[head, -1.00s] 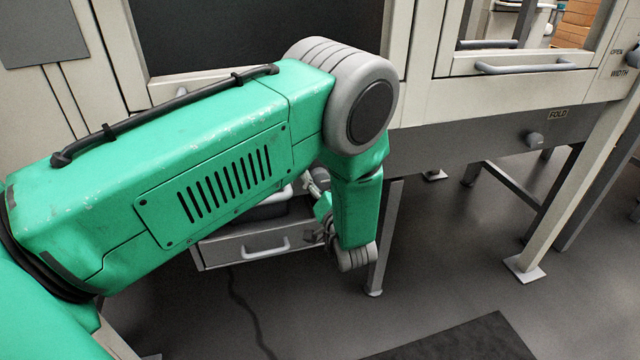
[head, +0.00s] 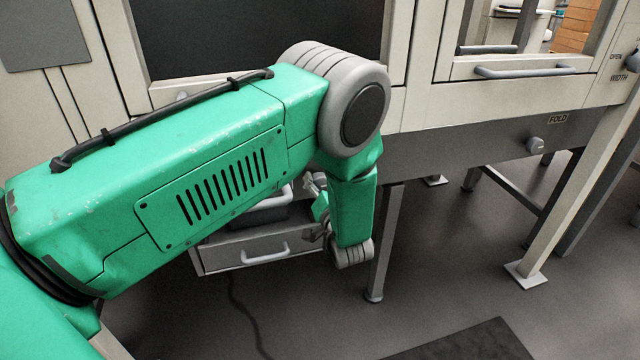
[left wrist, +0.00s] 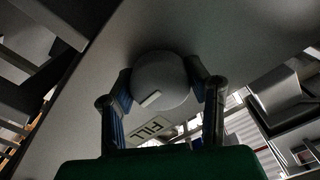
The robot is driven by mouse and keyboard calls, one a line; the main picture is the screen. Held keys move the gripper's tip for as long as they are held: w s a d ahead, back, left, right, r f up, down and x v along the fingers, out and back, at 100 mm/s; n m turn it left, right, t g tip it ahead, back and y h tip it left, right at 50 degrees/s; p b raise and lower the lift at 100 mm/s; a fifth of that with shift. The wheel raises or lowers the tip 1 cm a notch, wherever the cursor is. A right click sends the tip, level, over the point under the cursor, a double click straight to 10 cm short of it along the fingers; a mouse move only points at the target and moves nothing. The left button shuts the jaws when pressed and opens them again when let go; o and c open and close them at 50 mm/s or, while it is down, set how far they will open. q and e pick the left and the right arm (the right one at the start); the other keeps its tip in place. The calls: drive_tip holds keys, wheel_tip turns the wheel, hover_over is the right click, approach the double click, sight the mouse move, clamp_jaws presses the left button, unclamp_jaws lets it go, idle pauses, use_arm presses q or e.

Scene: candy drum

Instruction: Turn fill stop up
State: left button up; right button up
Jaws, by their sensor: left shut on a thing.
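The fill stop is a round pale grey knob (left wrist: 160,72) on a grey panel in the left wrist view. It has a short white mark near its lower edge. A FILL label (left wrist: 152,131) shows below it, turned nearly upside down. My left gripper (left wrist: 162,86) is shut on the knob, one blue-padded finger against each side. In the head view my green left arm bends down in front of the machine and hides the fill knob; only bits of the left gripper (head: 318,188) show beside the forearm. My right gripper is not in view.
A FOLD knob (head: 535,144) sits on the grey machine panel to the right. A drawer (head: 248,251) with a pale handle is low behind my arm. Machine legs (head: 384,245) stand nearby. A dark mat (head: 470,342) lies on the open floor.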

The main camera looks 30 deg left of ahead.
use_arm(q)
drive_tip(key=n+p, duration=0.1)
drive_tip(key=n, duration=0.3)
drive_tip(key=shift+d, duration=0.1)
drive_tip(key=n+p, duration=0.1)
drive_tip(key=n, duration=0.3)
drive_tip(key=shift+f+n, duration=0.1)
drive_tip(key=shift+n, duration=0.2)
drive_tip(key=n+p, duration=0.1)
drive_tip(key=n, duration=0.3)
drive_tip(key=shift+s+n, duration=0.1)
drive_tip(key=shift+n, duration=0.2)
drive_tip(key=n, duration=0.4)
drive_tip(key=shift+f+p, duration=0.1)
drive_tip(key=shift+p, duration=0.25)
drive_tip(key=shift+n, duration=0.3)
drive_tip(key=o, duration=1.2)
